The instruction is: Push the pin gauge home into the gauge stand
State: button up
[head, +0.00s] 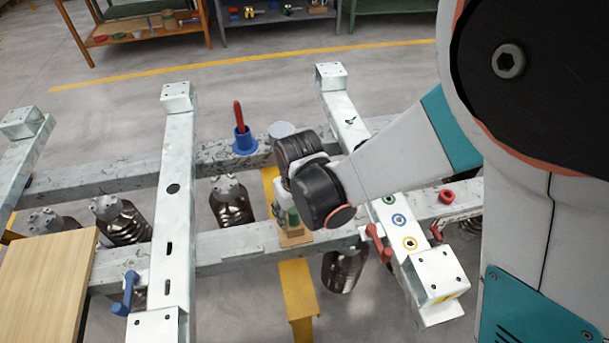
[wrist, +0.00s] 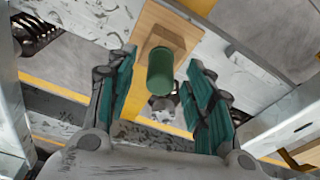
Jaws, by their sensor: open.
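The pin gauge shows in the wrist view as a dark green cylinder (wrist: 160,72), its near end towards the camera. It stands at the wooden gauge stand (wrist: 151,32), a light block on a flat base; how deep it sits cannot be told. In the head view the stand (head: 292,239) rests on the grey beam, below my gripper (head: 291,214). My gripper (wrist: 162,64) is open, with one green-padded finger on each side of the cylinder and visible gaps to both. The pin's lower end is hidden.
A red-handled tool stands in a blue cup (head: 245,143) on the rear beam. Ringed holes (head: 399,219) and red clamps (head: 378,243) are on the right crossbeam. A blue clamp (head: 126,293) is at lower left, near a wooden board (head: 45,285).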

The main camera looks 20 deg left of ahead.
notch_tip(320, 180, up, 5)
jog(key=p, duration=0.5)
notch_tip(320, 180, up, 6)
jog(key=p, duration=0.5)
jog(key=w+d+f+m+b, duration=0.1)
jog(key=w+d, duration=0.3)
jog(key=d, duration=0.5)
jog(key=w+d+f+m+b, duration=0.2)
jog(key=w+d+m, duration=0.2)
jog(key=d, duration=0.6)
jog(key=w+d+f+m+h+b, duration=0.1)
jog(key=w+d, duration=0.3)
jog(key=d, duration=0.6)
jog(key=shift+d+f+m+t, duration=0.2)
jog(key=shift+f+m+t, duration=0.1)
jog(key=shift+m, duration=0.4)
jog(key=s+d+r+t, duration=0.1)
jog(key=s+d+r, duration=0.15)
jog(key=r, duration=0.45)
jog(key=s+d+r+t, duration=0.1)
jog(key=s+r, duration=0.3)
jog(key=r, duration=0.3)
jog(key=s+d+r+m+t, duration=0.1)
jog(key=s+d+r+t, duration=0.1)
jog(key=s+r, duration=0.5)
jog(key=s+t, duration=0.1)
jog(key=s, duration=0.3)
jog(key=shift+d+r, duration=0.15)
jog(key=shift+d, duration=0.1)
